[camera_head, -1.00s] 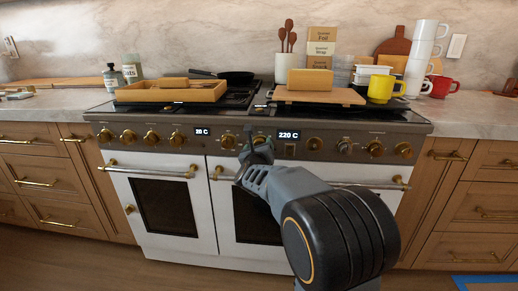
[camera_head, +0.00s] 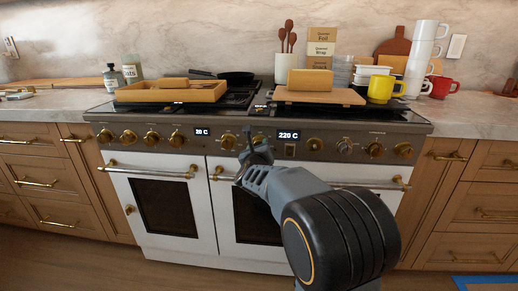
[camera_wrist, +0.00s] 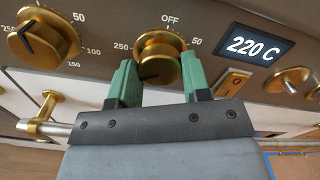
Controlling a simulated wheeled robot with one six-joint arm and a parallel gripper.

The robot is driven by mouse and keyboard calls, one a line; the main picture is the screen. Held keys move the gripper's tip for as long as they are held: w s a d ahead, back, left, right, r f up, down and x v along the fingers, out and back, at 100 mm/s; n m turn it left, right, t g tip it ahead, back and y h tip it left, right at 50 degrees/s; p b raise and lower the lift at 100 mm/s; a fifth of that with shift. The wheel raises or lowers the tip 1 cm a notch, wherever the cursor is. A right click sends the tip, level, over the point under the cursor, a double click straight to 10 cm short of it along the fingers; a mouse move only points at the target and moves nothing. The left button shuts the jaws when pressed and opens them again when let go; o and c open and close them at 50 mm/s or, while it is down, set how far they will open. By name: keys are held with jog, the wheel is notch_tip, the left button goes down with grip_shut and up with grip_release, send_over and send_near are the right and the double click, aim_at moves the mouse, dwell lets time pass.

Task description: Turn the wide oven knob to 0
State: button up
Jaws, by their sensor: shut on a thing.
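The brass oven knob (camera_wrist: 160,45) beside the lit display (camera_wrist: 256,46) reading 220 C is in the wrist view. Its dial has OFF at the top, 50 to the right and 250 to the left. A dark mark on the knob shows toward its lower left; the gripper partly hides the lower part. My gripper (camera_wrist: 158,62) has its green fingers shut on this knob, one on each side. In the head view my gripper (camera_head: 254,148) is at the panel just left of the 220 C display (camera_head: 289,135), above the wider oven door (camera_head: 257,217), and largely covers the knob.
Other brass knobs (camera_head: 374,150) line the panel, with a 20 C display (camera_head: 202,132) at left. A door handle bar (camera_head: 350,184) runs below my gripper. A wooden tray (camera_head: 172,92) and board (camera_head: 320,97) rest on the stovetop, with a yellow mug (camera_head: 383,89).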

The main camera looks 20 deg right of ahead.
jog(key=shift+r+m+p, duration=0.1)
jog(key=shift+m+p, duration=8.4)
jog(key=shift+m, duration=4.1)
jog(key=o, duration=0.9)
